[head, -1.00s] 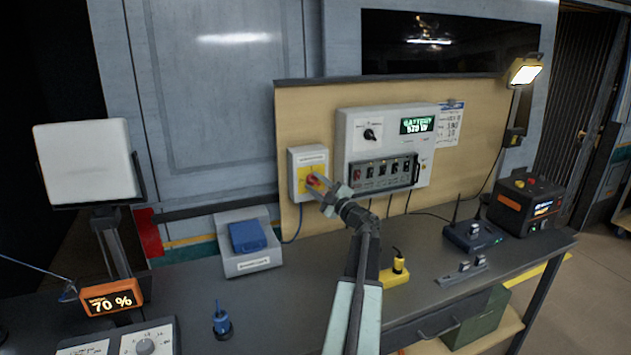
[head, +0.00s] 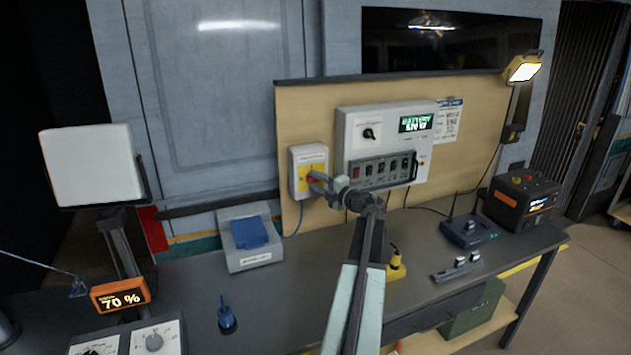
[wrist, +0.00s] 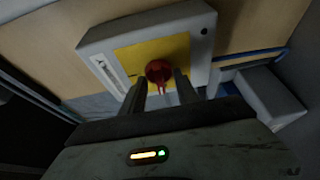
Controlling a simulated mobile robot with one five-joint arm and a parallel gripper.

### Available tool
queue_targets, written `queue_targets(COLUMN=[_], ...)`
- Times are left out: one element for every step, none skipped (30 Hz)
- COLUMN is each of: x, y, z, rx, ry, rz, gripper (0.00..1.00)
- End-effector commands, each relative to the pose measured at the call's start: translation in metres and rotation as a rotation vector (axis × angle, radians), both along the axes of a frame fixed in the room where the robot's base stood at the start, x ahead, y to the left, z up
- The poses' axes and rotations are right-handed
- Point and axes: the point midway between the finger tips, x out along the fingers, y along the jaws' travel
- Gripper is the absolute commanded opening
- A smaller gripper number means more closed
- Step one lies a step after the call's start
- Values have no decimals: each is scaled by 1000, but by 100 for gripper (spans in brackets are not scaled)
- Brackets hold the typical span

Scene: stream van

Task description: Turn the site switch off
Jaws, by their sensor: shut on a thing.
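The site switch is a grey box (head: 295,170) on the tan board, with a yellow plate and a red rotary knob (head: 311,182). My gripper (head: 316,180) is at the front of the knob in the head view and partly covers it. In the wrist view, the grey box (wrist: 204,48) and yellow plate (wrist: 135,58) fill the upper middle. The red knob (wrist: 158,71) sits between the two dark fingers of my gripper (wrist: 160,88), which are shut on its handle. The lettering on the box is too small to read.
Right of the switch hangs a white panel (head: 393,122) with a dial, rocker switches and a green display. A blue-lidded grey box (head: 228,258) stands below left. A router (head: 470,231) and black power box (head: 521,203) are right. The dark bench's middle front is mostly clear.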

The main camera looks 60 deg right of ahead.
Motion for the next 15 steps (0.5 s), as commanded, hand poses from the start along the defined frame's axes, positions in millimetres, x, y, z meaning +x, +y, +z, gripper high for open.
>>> queue_targets(x=[0,0,0,0,0,0,0,0,0,0,0,0,0,0,0], y=[-1,-1,-1,-1,-1,-1,-1,-1,-1,-1,-1,-1,-1,-1,-2], z=[1,1,1,1,1,1,1,1,1,1,1,1,1,1,1], rx=[-4,-6,-8,-9,-9,-9,-9,-9,-9,-9,-9,-9,-9,-8,-8], ry=[0,1,3,3,4,4,4,4,4,4,4,4,4,4,4], rz=[-3,-3,-3,-3,-3,-3,-4,-4,-4,-4,-4,-4,-4,-4,-4], gripper=[0,0,0,0,0,0,0,0,0,0,0,0,0,0,45])
